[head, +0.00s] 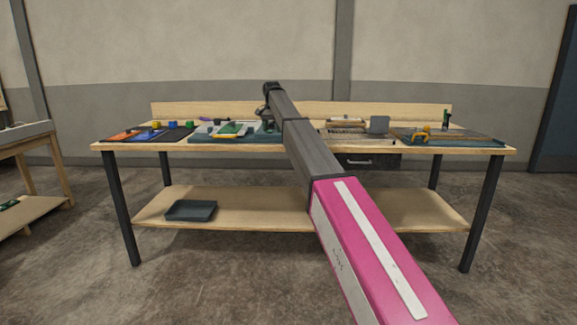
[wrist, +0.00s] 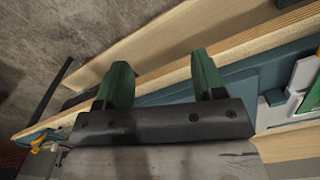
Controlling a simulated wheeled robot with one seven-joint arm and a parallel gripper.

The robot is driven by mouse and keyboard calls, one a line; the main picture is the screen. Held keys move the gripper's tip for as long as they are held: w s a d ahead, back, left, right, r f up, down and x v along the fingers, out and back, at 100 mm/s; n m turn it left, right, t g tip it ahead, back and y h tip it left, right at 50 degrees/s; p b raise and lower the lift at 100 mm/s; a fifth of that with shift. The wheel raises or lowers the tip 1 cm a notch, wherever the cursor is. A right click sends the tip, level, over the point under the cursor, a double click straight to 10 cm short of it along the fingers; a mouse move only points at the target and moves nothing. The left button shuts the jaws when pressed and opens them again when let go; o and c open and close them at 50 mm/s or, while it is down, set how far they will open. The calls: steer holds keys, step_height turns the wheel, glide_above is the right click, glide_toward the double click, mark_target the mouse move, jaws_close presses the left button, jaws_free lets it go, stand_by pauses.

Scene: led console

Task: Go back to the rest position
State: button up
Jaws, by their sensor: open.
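My arm reaches forward from the lower right over the workbench (head: 260,146) in the head view. My gripper (wrist: 162,72) shows in the wrist view as two green fingers standing well apart, with nothing between them. In the head view the dark wrist end is raised above the back of the bench, left of its middle, and the fingers cannot be made out.
A dark tray (head: 190,210) lies on the lower shelf. Another table (head: 30,140) stands left; floor between is clear.

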steer(key=s+d+f+n, duration=0.1)
steer(key=s+d+f, duration=0.5)
steer(key=s+f, duration=0.3)
steer(key=s+d+f+n, duration=0.1)
steer(key=s+d+f, duration=0.45)
steer(key=f, duration=0.55)
steer(key=s+d+f, duration=0.5)
steer(key=s+f, duration=0.3)
steer(key=f, duration=0.3)
steer(key=s+d+f+n, duration=0.1)
steer(key=s+d+f, duration=0.2)
steer(key=s, duration=0.6)
steer(key=s+d+f, duration=0.3)
steer(key=s+f, duration=0.3)
steer(key=s, duration=0.3)
steer(key=s+d+f+n, duration=0.1)
steer(key=s+d+f, duration=0.3)
steer(key=s, duration=0.5)
steer(key=shift+s+f+n, duration=0.3)
steer(key=shift+s+f, duration=0.1)
steer(key=shift+f, duration=0.1)
